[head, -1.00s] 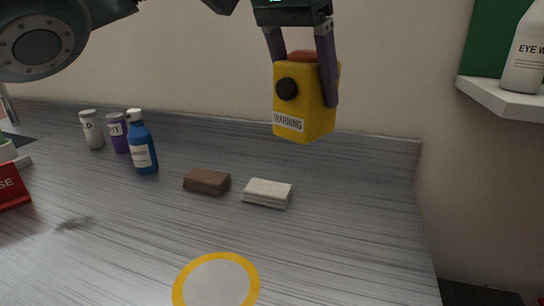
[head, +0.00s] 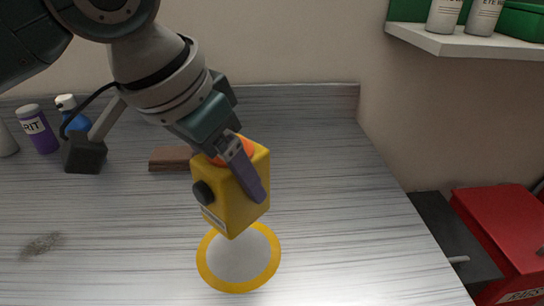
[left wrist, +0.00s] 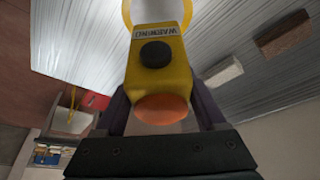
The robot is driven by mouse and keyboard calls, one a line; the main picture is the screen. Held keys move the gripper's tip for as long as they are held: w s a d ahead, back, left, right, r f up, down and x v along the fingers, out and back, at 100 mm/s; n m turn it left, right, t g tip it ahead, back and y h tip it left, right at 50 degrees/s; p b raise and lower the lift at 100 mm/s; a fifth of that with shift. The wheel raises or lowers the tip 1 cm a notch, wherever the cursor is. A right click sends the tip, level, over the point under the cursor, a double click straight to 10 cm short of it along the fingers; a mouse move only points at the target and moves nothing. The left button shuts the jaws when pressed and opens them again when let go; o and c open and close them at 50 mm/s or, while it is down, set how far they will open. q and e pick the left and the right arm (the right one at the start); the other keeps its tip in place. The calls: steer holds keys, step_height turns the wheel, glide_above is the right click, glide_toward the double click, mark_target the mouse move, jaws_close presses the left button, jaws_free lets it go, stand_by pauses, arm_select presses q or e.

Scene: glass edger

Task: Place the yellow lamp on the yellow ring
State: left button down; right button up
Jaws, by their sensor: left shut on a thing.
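The yellow lamp (head: 238,190) is a boxy yellow body with an orange top, a black round knob and a warning label. My left gripper (head: 245,175) is shut on it, and the lamp hangs tilted in the head view. The lamp also fills the middle of the left wrist view (left wrist: 158,75), between the fingers of the gripper (left wrist: 160,118). The yellow ring (head: 207,270) is a flat yellow circle around a pale disc on the grey bench. The lamp covers part of its far edge in the head view. My right gripper is not in view.
A brown block (head: 168,159) lies behind the lamp, partly hidden by my arm. A purple bottle (head: 39,130) and a blue bottle (head: 68,108) stand at the back left. A white shelf (head: 470,43) with bottles is at right. The bench (head: 330,200) right of the ring is clear.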

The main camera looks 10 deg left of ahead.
mark_target(203, 182)
arm_select(q)
step_height(203, 182, down, 8)
steer(key=shift+b, duration=0.55)
steer(key=shift+f, duration=0.1)
jaws_free()
steer(key=p+v, duration=0.2)
steer(key=v, duration=1)
steer(key=shift+p, duration=0.4)
steer(key=s+d+f+h, duration=0.1)
steer(key=s+d+f, duration=0.25)
steer(key=s, duration=0.35)
steer(key=s+a+f+n+y, duration=0.3)
steer(key=s+a, duration=0.5)
steer(key=s, duration=0.2)
steer(key=shift+a+f+n, duration=0.3)
steer(key=shift+a+n, duration=0.05)
steer(key=shift+n, duration=0.05)
